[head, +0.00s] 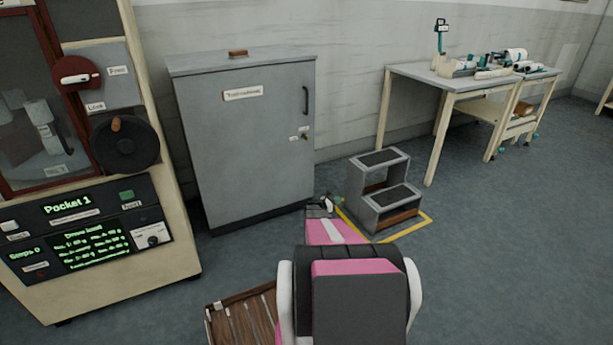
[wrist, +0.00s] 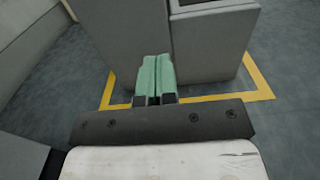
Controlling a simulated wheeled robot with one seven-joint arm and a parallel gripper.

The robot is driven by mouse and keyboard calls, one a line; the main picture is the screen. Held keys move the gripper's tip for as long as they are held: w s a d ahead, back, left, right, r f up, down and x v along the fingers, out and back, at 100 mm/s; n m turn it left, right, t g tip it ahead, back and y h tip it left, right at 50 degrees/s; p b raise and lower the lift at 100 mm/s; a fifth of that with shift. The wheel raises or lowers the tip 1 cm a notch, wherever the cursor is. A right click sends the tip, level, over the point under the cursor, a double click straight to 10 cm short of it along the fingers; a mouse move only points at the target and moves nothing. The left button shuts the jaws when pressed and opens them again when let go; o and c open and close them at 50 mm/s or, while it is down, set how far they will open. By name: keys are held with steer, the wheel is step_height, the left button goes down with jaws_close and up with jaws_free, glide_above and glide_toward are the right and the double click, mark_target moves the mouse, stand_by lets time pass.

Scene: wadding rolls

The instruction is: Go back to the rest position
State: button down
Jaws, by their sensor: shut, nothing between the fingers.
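My gripper (wrist: 157,78) shows in the wrist view with its two green fingers side by side, shut and empty. The grey step stool (wrist: 215,45) stands just beyond the fingertips in that view; I cannot tell how far off it is. In the head view my pink, white and black arm reaches forward from the bottom middle. The end of the arm (head: 320,207) is small there, between the grey cabinet and the step stool (head: 385,190), and its fingers are too small to make out.
A grey cabinet (head: 250,150) stands against the wall. A machine with a green-lit panel (head: 90,225) stands at the left. Yellow floor tape (head: 428,217) surrounds the stool. A table (head: 440,80) with rolls stands back right. Floor at right is clear.

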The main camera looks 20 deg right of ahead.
steer(key=s+a+r+m+y, duration=0.6)
steer(key=s+a+r, duration=0.5)
steer(key=a, duration=0.8)
steer(key=s+a+r+m+y, duration=0.6)
steer(key=s+a+r, duration=0.6)
steer(key=a, duration=0.7)
steer(key=s+a+r+m+y, duration=0.6)
steer(key=s+a+r, duration=0.6)
steer(key=a, duration=0.6)
steer(key=shift+s+a+g, duration=0.3)
steer(key=shift+s+a, duration=0.1)
steer(key=shift+s, duration=0.25)
